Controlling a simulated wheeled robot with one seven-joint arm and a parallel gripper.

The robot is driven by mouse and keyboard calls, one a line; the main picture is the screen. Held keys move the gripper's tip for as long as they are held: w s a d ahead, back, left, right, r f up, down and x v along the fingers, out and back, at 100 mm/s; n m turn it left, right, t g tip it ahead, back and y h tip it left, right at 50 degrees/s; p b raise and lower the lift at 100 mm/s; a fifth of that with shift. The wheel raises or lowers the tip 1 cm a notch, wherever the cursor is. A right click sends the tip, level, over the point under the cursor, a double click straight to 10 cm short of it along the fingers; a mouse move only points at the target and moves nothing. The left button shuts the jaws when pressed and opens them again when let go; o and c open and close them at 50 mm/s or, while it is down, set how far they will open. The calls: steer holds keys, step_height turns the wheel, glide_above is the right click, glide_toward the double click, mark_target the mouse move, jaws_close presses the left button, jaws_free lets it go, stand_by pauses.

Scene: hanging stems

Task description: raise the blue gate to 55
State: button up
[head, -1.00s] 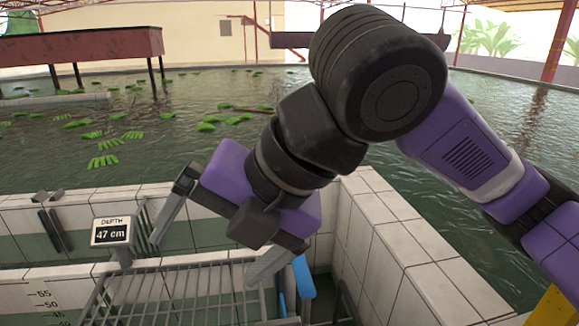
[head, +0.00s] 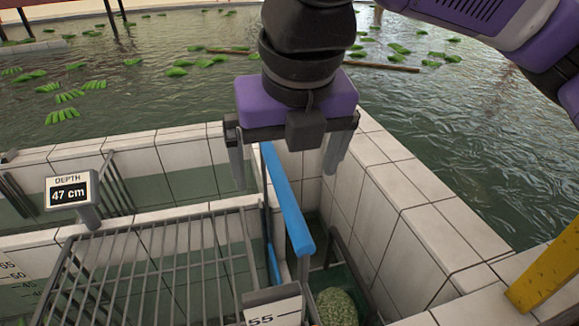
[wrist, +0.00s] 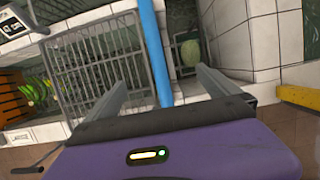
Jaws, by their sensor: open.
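The blue gate (head: 285,195) shows as a long blue bar along its top, with a thin blue edge below, between the grated tank and a narrow channel. A depth display (head: 68,190) reads 47 cm. A white scale plate (head: 274,312) marked 55 stands near the bar's front end. My gripper (head: 287,170) is open and points down, its two fingers on either side of the bar's far part in the head view. In the wrist view the blue bar (wrist: 154,50) runs up between the open fingers. I cannot tell the height of the fingertips above it.
A metal grating (head: 160,260) covers the tank to the left. White tiled walls (head: 400,195) border the channel on the right. A round green thing (head: 337,306) lies in the channel. A yellow post (head: 545,275) stands at the right.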

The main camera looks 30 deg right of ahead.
mark_target(285, 188)
steer(key=shift+b+x, duration=1.5)
steer(key=shift+x, duration=1.95)
jaws_close()
